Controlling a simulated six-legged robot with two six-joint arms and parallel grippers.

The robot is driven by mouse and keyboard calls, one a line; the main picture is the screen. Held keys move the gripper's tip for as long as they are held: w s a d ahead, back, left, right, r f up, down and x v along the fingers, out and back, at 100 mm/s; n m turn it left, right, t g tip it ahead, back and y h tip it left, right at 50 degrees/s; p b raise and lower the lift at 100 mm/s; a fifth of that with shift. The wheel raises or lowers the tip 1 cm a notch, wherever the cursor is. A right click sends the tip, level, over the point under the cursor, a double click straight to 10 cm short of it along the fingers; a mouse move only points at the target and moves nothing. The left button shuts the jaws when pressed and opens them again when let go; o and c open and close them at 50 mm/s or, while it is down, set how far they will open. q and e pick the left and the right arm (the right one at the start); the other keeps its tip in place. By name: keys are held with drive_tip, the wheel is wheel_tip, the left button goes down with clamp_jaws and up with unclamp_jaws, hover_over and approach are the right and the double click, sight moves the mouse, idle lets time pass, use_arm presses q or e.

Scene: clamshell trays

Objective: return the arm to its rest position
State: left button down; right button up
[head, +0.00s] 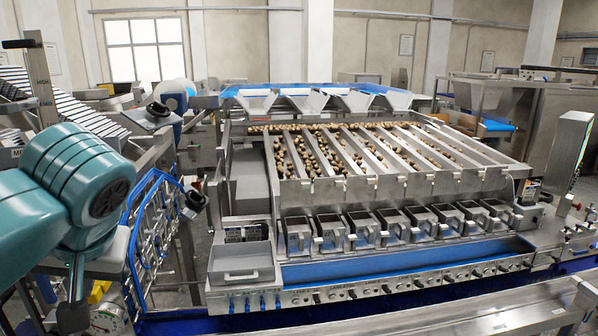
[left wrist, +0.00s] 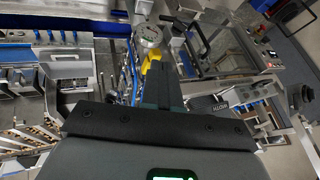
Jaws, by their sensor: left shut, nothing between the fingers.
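My left arm (head: 75,185), with teal rounded links, comes in from the left edge in the head view and is bent downward there. In the left wrist view my left gripper (left wrist: 158,84) shows as dark fingers closed together, with nothing between them. The fingers point toward a round dial (left wrist: 148,35) and a yellow thing (left wrist: 152,57), apart from them as far as I can tell. My right arm and gripper are in neither view.
A large steel weighing machine (head: 372,185) with sloped channels of small brown pieces fills the middle. A blue-edged rack (head: 150,235) stands close to the right of my arm. A steel drawer box (head: 240,262) sits at the machine's left front. A steel rail crosses the lower right.

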use_arm(q)
drive_tip(key=w+d+f+m+h+b, duration=0.1)
drive_tip(key=w+d+f+m, duration=0.15)
drive_tip(key=f, duration=0.45)
drive_tip(key=w+d+f+m+h, duration=0.1)
drive_tip(key=w+d+f, duration=0.3)
drive_tip(key=f, duration=0.3)
drive_tip(key=d+f+m+g+h+b, duration=0.15)
drive_tip(key=d+f, duration=0.25)
drive_tip(key=f, duration=0.7)
drive_tip(key=d+f+m+g+h+b, duration=0.1)
drive_tip(key=d+f+h, duration=0.2)
drive_tip(key=f, duration=0.9)
drive_tip(key=s+d+f+h+b, duration=0.1)
drive_tip(key=s+d+f, duration=0.15)
drive_tip(key=f, duration=0.35)
drive_tip(key=s+d+f+h, duration=0.1)
drive_tip(key=s+d+f, duration=0.15)
drive_tip(key=f, duration=0.45)
drive_tip(key=s+f+n+h+b, duration=0.1)
drive_tip(key=s+f+n+b, duration=0.1)
drive_tip(key=s+f, duration=1)
drive_tip(key=shift+s+d+f+n, duration=0.35)
drive_tip(key=shift+s+n, duration=0.55)
drive_tip(key=shift+s, duration=0.3)
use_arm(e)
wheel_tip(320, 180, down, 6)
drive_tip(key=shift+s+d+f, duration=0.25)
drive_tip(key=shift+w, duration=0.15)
